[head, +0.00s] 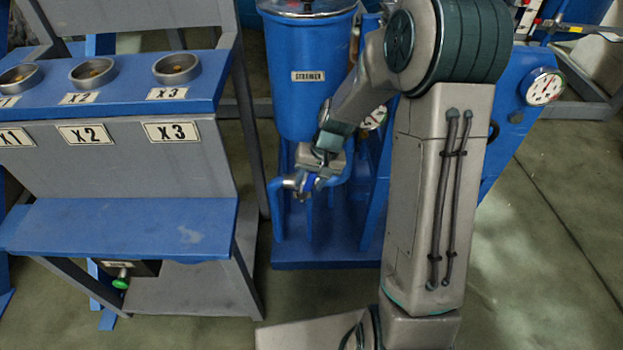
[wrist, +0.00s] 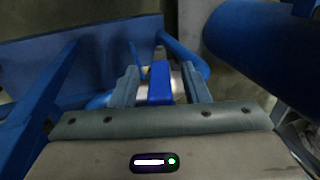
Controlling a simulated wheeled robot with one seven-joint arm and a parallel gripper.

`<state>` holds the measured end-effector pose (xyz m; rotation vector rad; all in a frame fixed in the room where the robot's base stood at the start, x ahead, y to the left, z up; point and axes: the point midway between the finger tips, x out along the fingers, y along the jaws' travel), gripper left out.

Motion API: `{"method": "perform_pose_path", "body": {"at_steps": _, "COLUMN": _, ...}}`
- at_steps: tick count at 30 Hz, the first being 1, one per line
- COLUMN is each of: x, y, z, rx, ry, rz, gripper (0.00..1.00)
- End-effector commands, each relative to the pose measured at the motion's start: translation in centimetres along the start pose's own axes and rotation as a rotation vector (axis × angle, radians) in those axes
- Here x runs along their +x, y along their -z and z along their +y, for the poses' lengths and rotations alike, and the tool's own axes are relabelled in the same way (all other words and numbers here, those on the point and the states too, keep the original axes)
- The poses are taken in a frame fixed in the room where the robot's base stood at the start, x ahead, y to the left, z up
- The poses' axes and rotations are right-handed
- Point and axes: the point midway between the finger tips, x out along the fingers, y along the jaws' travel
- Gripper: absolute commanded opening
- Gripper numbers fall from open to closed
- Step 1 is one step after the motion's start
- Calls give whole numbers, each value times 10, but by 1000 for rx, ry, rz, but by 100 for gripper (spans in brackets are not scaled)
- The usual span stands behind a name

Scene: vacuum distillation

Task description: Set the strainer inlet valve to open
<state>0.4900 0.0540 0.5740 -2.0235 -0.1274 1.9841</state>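The strainer is a blue cylindrical tank (head: 300,110) with a nameplate, in the middle of the head view. A blue pipe (head: 277,205) runs low in front of it, and my gripper (head: 304,183) is at this pipe. In the wrist view a bright blue valve handle (wrist: 160,83) stands between the two fingers of my gripper (wrist: 164,85). The fingers are open, with a visible gap on each side of the handle. A pale metal part shows behind the handle. My gripper hides most of the valve in the head view, so its setting is unclear.
A grey and blue rack (head: 120,225) with X1, X2 and X3 labels stands on the left. A green knob (head: 121,280) is under it. A pressure gauge (head: 543,88) is at the right. Bare floor (head: 545,270) lies at the lower right.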

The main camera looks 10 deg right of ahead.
Motion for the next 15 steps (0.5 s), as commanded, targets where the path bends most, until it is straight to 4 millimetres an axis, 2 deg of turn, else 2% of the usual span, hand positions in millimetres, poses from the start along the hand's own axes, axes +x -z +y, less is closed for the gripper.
{"method": "perform_pose_path", "body": {"at_steps": 4, "x": -5, "y": 1, "z": 0, "rx": 1, "ry": 0, "rz": 3, "gripper": 42}}
{"method": "perform_pose_path", "body": {"at_steps": 8, "x": -23, "y": 1, "z": 0, "rx": 1, "ry": 0, "rz": 5, "gripper": 42}}
{"method": "perform_pose_path", "body": {"at_steps": 15, "x": -78, "y": 1, "z": -1, "rx": 0, "ry": 0, "rz": 5, "gripper": 42}}
